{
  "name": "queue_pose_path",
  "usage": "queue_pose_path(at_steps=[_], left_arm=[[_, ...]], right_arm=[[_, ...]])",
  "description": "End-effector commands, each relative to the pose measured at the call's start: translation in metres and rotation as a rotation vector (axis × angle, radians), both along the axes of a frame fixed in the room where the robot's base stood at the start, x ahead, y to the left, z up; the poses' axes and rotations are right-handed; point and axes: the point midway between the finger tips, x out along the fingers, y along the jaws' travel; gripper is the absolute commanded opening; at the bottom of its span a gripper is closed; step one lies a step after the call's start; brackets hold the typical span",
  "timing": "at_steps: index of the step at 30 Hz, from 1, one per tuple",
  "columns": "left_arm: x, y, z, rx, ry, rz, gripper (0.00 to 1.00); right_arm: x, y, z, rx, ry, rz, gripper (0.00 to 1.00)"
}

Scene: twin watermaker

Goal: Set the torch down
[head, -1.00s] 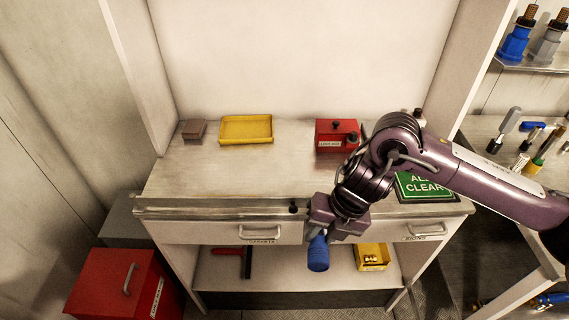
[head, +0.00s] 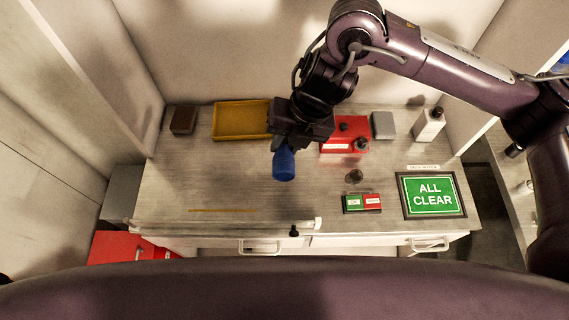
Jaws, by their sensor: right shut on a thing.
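A blue torch (head: 284,166) hangs below my right gripper (head: 283,146), which is shut on it. The gripper covers the torch's upper part; its rounded blue end shows. It appears over the middle of the grey worktop (head: 230,185), between the yellow tray and the red box. I cannot tell whether it touches the worktop. My left gripper is not in view.
A yellow tray (head: 238,118) and a brown block (head: 183,121) stand at the back left. A red box (head: 345,146), grey block (head: 383,125), white bottle (head: 428,125), small green-red box (head: 361,203) and ALL CLEAR sign (head: 433,195) take up the right. The front left is mostly clear, with a thin yellow stick (head: 222,210).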

Motion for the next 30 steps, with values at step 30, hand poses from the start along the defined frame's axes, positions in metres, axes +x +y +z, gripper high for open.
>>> queue_pose_path(at_steps=[30], left_arm=[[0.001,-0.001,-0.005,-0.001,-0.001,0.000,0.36]], right_arm=[[-0.002,0.000,-0.183,-0.001,0.006,-0.002,0.00]])
